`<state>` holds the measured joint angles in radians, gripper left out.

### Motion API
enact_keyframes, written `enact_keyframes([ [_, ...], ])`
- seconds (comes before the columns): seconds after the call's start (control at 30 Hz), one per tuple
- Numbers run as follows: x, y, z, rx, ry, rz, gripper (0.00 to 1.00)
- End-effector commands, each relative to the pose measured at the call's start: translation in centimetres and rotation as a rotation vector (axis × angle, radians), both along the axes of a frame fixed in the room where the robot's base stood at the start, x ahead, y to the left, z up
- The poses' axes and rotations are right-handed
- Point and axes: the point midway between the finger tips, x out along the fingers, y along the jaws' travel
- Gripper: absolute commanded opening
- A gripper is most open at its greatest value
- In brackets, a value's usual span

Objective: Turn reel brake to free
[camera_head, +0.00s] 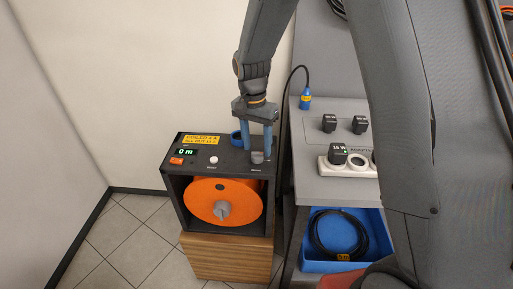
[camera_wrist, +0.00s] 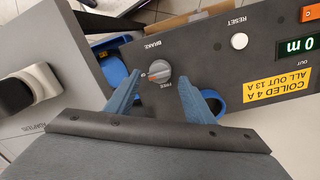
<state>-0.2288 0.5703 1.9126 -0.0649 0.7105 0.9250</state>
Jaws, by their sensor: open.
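The reel box (camera_head: 178,205) is a dark case with a large orange reel (camera_head: 215,197) in its open front. The brake knob (camera_head: 258,157) is on its top panel at the right. In the wrist view the grey brake knob (camera_wrist: 160,72) sits under a BRAKE label, with a FREE label beside it. Its orange mark points left in that view, at a small label I cannot read surely, not at FREE. My gripper (camera_head: 255,148) points down above the panel, and in the wrist view my gripper (camera_wrist: 171,86) is open, its blue fingers either side of the knob. I cannot tell whether they touch it.
A white reset button (camera_head: 213,160), an orange switch (camera_head: 177,160) and a 0 m display (camera_head: 187,151) share the panel. A blue ring (camera_head: 236,137) lies close to one finger. Right stands a grey bench (camera_head: 320,187) with adapters (camera_head: 329,122) and a blue bin (camera_head: 318,266) holding cable.

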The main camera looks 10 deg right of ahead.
Motion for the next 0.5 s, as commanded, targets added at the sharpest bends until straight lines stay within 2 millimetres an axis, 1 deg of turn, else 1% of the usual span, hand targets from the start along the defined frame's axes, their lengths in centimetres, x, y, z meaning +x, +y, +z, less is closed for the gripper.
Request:
enact_keyframes([
  [0.1, -0.1, 0.0, -1.4, -0.001, 0.002, 0.001, 0.49],
  [0.2, -0.1, 0.0, -2.0, 0.000, 0.002, 0.002, 0.49],
  [0.3, -0.1, 0.0, -2.4, 0.000, 0.000, 0.003, 0.49],
  [0.5, -0.1, 0.1, -2.4, 0.001, 0.000, 0.004, 0.49],
])
